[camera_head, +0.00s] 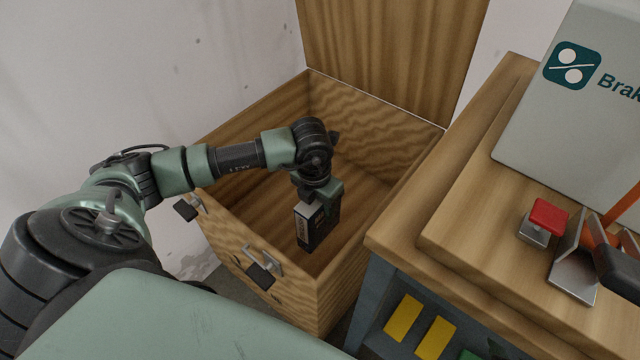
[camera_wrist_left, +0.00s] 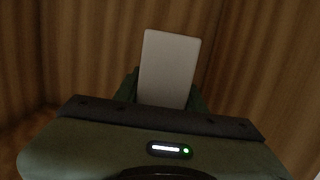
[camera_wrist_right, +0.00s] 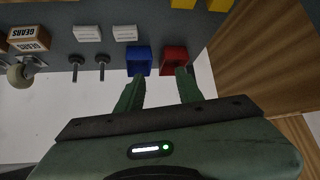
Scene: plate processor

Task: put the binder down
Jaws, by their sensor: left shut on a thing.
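The binder (camera_head: 305,230), dark with a pale label on its spine, hangs upright in my left gripper (camera_head: 322,195). The gripper is shut on it from above, inside the open wooden chest (camera_head: 262,110). In the left wrist view the binder (camera_wrist_left: 168,68) shows as a plain light-grey face between the fingers, with the chest's wooden walls around it. In the head view the binder's lower end is in front of the chest's inner floor; I cannot tell whether it touches. My right gripper (camera_wrist_right: 160,88) is open and empty in the right wrist view.
The chest's lid (camera_head: 390,50) stands open at the back. A wooden workbench (camera_head: 470,215) with a red button (camera_head: 548,215) and a grey machine (camera_head: 570,120) is to the right. Blue (camera_wrist_right: 139,60) and red (camera_wrist_right: 173,60) bins are just beyond my right fingers.

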